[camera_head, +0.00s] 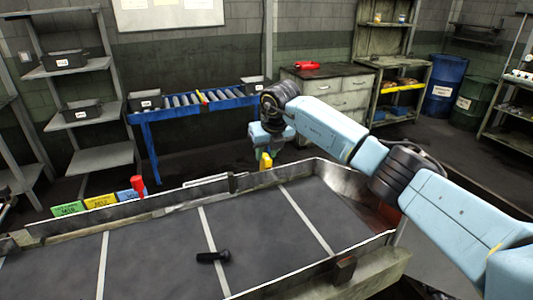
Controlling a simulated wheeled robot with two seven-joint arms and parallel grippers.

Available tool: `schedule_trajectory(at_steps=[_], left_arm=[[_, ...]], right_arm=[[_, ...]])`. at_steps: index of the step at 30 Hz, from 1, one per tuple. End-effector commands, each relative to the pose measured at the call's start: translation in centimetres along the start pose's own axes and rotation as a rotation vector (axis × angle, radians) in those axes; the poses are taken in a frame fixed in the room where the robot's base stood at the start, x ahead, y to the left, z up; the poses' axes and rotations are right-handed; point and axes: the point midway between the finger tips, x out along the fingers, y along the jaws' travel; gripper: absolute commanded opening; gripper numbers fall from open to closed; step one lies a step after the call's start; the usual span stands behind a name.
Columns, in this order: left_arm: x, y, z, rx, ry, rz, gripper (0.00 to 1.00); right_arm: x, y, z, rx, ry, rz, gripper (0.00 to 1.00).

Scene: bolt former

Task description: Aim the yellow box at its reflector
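The small yellow box (266,162) stands at the far wall of the grey-floored trough (255,220), right of the middle of the view. My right arm reaches in from the right, and my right gripper (265,150) points down at the yellow box. The fingertips are too small and too close to the box to tell whether they touch or grip it. I cannot make out the reflector for certain; a dark block (345,268) sits on the near wall, roughly across from the box. My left gripper is not in view.
A black tool (213,256) lies on the trough floor. A red object (138,187) and yellow and green signs (68,209) stand along the far wall at left. A blue roller conveyor (190,106) and a grey cabinet (335,88) stand behind. The trough is otherwise clear.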

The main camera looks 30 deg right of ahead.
Motion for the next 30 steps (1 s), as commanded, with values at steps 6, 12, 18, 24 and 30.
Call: schedule_trajectory(at_steps=[6, 12, 18, 24, 30], left_arm=[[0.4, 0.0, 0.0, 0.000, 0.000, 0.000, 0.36], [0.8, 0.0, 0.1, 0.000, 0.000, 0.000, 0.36], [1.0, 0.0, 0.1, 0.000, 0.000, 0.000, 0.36], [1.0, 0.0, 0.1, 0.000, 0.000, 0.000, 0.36], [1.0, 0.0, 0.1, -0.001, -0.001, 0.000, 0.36]], right_arm=[[-4.5, -0.1, 0.1, -0.001, -0.007, -0.001, 0.30], [-8.9, -0.1, 0.1, 0.000, -0.005, -0.001, 0.30], [-11.7, 0.0, 0.0, 0.001, -0.003, -0.001, 0.30], [-12.5, 0.0, 0.0, 0.001, -0.001, -0.001, 0.30], [-12.5, 0.0, 0.0, 0.001, -0.001, 0.000, 0.30]])
